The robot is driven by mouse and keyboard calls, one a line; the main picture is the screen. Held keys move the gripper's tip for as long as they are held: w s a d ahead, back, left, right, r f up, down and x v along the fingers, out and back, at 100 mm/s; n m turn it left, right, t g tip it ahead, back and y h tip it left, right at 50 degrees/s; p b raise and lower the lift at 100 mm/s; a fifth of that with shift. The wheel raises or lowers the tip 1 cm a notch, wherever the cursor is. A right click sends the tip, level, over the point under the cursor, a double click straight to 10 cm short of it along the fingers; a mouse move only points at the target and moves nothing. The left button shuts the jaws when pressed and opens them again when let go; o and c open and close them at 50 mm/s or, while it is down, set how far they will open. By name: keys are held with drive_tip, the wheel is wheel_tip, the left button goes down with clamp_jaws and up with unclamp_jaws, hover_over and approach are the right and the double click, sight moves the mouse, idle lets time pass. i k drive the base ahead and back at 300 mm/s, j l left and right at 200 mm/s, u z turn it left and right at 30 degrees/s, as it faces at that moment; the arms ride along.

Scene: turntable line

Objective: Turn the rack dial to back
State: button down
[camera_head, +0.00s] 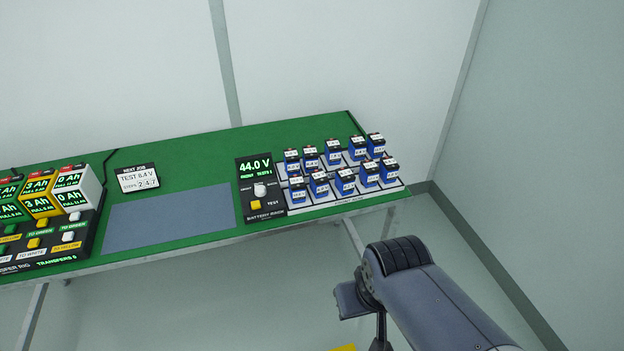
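The battery rack's control panel (250,216) is black and stands on the green bench, left of the batteries. Its dial is a small white knob (261,190) between two small labels that are too small to read. I cannot tell which way the dial points. A yellow button (255,204) marked TEST sits below it. The display (255,166) above reads 44.0 V. The rack tray (325,204) holds several blue batteries in two rows. My arm shows at the lower right, in front of the bench and apart from the panel.
A grey mat (170,219) lies left of the panel, with a TEST 8.4 V job card (138,178) behind it. A transfer rig (50,240) with coloured battery blocks stands at far left. Walls close in behind and right. The floor before the bench is open.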

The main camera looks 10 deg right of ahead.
sight(260, 190)
drive_tip(key=i+l+u, duration=0.15)
drive_tip(key=i, duration=0.3)
drive_tip(key=i+l+u, duration=0.1)
drive_tip(key=i, duration=0.4)
